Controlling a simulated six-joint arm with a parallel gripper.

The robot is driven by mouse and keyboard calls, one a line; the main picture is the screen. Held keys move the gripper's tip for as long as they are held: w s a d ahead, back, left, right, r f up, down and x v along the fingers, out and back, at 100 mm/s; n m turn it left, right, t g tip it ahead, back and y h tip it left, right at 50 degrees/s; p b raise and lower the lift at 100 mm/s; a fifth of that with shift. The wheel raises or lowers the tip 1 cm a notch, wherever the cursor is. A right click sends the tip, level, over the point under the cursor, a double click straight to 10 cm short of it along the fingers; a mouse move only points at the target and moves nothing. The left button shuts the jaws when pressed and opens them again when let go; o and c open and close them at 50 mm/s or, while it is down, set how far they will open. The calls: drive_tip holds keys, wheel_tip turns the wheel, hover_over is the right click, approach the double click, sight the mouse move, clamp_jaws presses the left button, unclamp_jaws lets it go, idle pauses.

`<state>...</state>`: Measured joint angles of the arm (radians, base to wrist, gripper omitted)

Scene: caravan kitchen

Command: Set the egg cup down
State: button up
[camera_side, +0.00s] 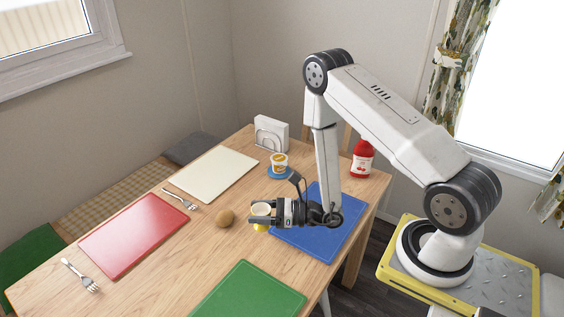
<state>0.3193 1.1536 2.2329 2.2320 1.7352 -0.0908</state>
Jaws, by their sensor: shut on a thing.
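A small yellow egg cup (261,227) with a paler top is at my gripper (258,215), near the left edge of the blue board. My gripper is shut on it, with the fingers reaching in from the right. The fingers cover the middle of the cup. The cup looks upright. I cannot tell whether its foot touches the table or hangs just above it.
A brown round object (226,218) lies close to the left of the cup. Around are a blue board (318,240), green board (245,292), red board (133,232), cream board (208,172), forks, a tub (280,162), napkin holder (271,133) and red bottle (362,160).

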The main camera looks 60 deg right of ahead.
drive_tip(key=d+m+t+h, duration=0.1)
drive_tip(key=d+h, duration=0.2)
drive_tip(key=d, duration=1.3)
drive_tip(key=shift+w+m, duration=0.4)
drive_tip(key=shift+w, duration=0.1)
drive_tip(key=shift+w+d+f, duration=0.6)
drive_tip(key=shift+w+f, duration=0.95)
drive_tip(key=shift+w, duration=0.6)
drive_tip(key=shift+w+d+f, duration=0.6)
drive_tip(key=shift+w+f, duration=0.95)
drive_tip(key=shift+w, duration=0.6)
drive_tip(key=shift+w+d+f, duration=0.6)
drive_tip(key=shift+w+f, duration=0.95)
drive_tip(key=shift+w, duration=0.6)
drive_tip(key=shift+f, duration=0.1)
